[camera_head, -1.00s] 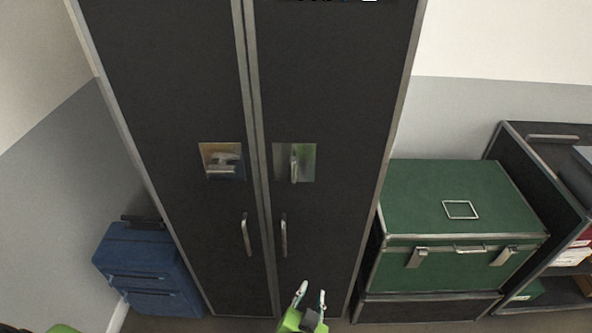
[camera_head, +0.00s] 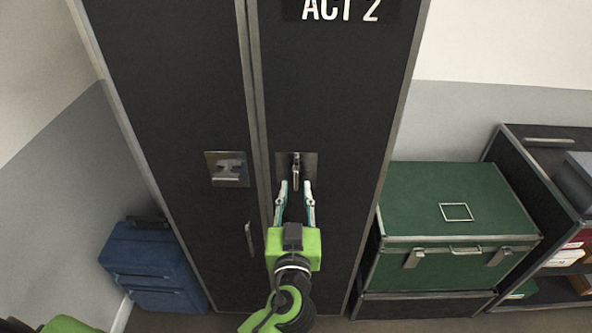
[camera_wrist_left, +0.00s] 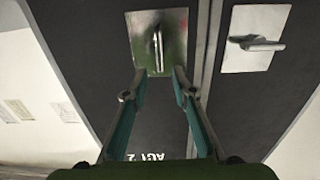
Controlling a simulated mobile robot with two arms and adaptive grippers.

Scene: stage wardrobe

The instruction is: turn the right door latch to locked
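The right door latch (camera_head: 296,168) is an upright metal lever on a shiny square plate on the right door (camera_head: 340,120) of a tall dark cabinet. My left gripper (camera_head: 296,186) is open, pointing up at this latch, with one finger on each side just below it. In the left wrist view, the latch lever (camera_wrist_left: 158,47) stands upright just beyond and between the open fingertips (camera_wrist_left: 159,74), and nothing is between the pads. Whether a finger touches it I cannot tell. My right gripper is not in view.
The left door latch (camera_head: 229,170) has its lever lying sideways. A door handle (camera_head: 249,239) sits below it. A green trunk (camera_head: 450,205) and a dark shelf (camera_head: 545,142) stand on the right, a blue case (camera_head: 148,262) on the left.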

